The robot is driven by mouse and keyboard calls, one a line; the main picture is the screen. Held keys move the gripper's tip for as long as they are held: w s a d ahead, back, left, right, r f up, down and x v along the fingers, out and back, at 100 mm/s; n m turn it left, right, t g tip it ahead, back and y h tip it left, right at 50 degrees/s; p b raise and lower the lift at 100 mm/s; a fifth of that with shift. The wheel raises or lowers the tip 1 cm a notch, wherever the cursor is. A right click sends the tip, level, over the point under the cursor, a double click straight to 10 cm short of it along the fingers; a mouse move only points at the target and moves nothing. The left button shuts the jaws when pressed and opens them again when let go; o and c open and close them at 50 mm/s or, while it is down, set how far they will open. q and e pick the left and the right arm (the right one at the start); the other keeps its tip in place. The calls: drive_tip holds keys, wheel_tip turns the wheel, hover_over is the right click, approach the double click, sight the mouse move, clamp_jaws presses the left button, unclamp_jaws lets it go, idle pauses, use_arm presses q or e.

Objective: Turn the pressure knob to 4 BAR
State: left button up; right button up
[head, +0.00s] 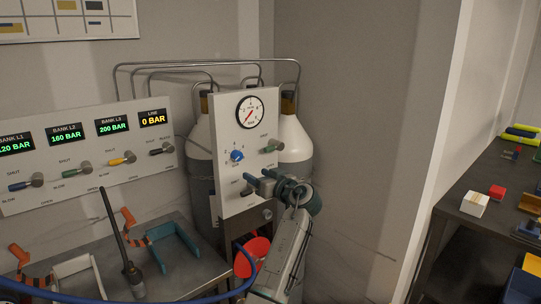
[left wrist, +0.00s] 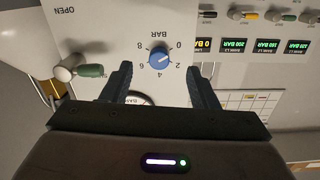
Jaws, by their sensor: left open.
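The blue pressure knob (head: 237,155) is on the white upright panel (head: 229,116), below a round gauge (head: 250,112). In the left wrist view, which is upside down, the blue knob (left wrist: 159,58) sits in a printed BAR scale. I cannot read its pointer surely. My left gripper (head: 250,185) is open and empty, in front of the panel and a little below the knob in the head view. In the left wrist view its fingers (left wrist: 161,72) stand apart to either side of the knob, not visibly touching it. The right gripper is not in view.
A green-handled valve (head: 273,146) is right of the knob. The LINE display (head: 153,118) reads 0 BAR on the left panel. Gas cylinders (head: 296,140) stand behind. A shelf (head: 463,207) is at right.

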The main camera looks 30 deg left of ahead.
sight(239, 157)
use_arm(q)
drive_tip(key=shift+n+y, duration=0.3)
drive_tip(key=w+a+r+p, duration=0.1)
drive_tip(key=a, duration=0.1)
drive_tip(key=w+a+r+p, duration=0.1)
drive_tip(key=a+p, duration=0.1)
drive_tip(key=a, duration=0.1)
drive_tip(key=w+a+r+p, duration=0.1)
drive_tip(key=w+a+p, duration=0.1)
drive_tip(key=a, duration=0.1)
drive_tip(key=shift+a, duration=0.2)
drive_tip(key=shift+w+a+f, duration=0.15)
drive_tip(key=shift+w+a, duration=0.1)
drive_tip(key=shift+a, duration=0.15)
drive_tip(key=c, duration=1)
